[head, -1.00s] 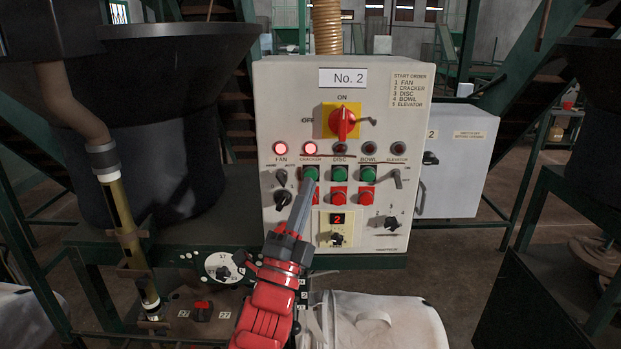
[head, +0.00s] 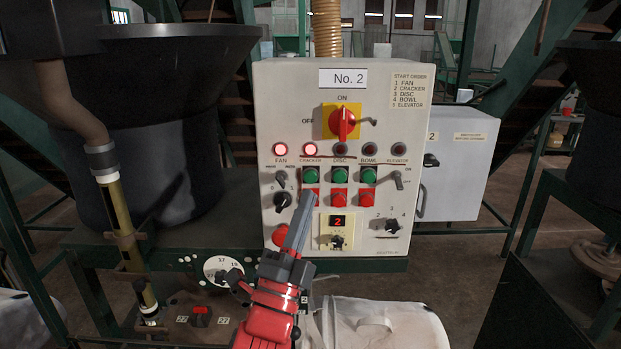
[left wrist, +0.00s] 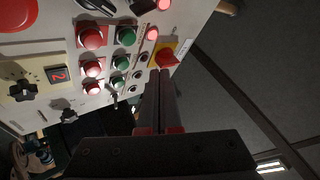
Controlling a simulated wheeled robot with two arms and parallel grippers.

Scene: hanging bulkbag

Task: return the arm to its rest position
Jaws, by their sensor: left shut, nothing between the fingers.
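My left arm, red with a grey gripper (head: 305,204), reaches up from the bottom of the head view. The gripper is shut with nothing in it. Its tip is in front of the control panel (head: 375,120), just below the green CRACKER button (head: 311,175), and covers part of the red button below it. I cannot tell the exact gap to the panel. In the left wrist view the shut fingers (left wrist: 164,78) point up at the panel's edge, near the red rotary switch (left wrist: 166,58). The FAN lamp (head: 280,149) and CRACKER lamp (head: 310,149) are lit. My right gripper is not in view.
A white bulk bag (head: 385,324) lies below the panel, right of my arm. A large dark hopper (head: 150,150) stands at the left above a green bench (head: 165,238). A grey cabinet (head: 458,160) stands behind at the right.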

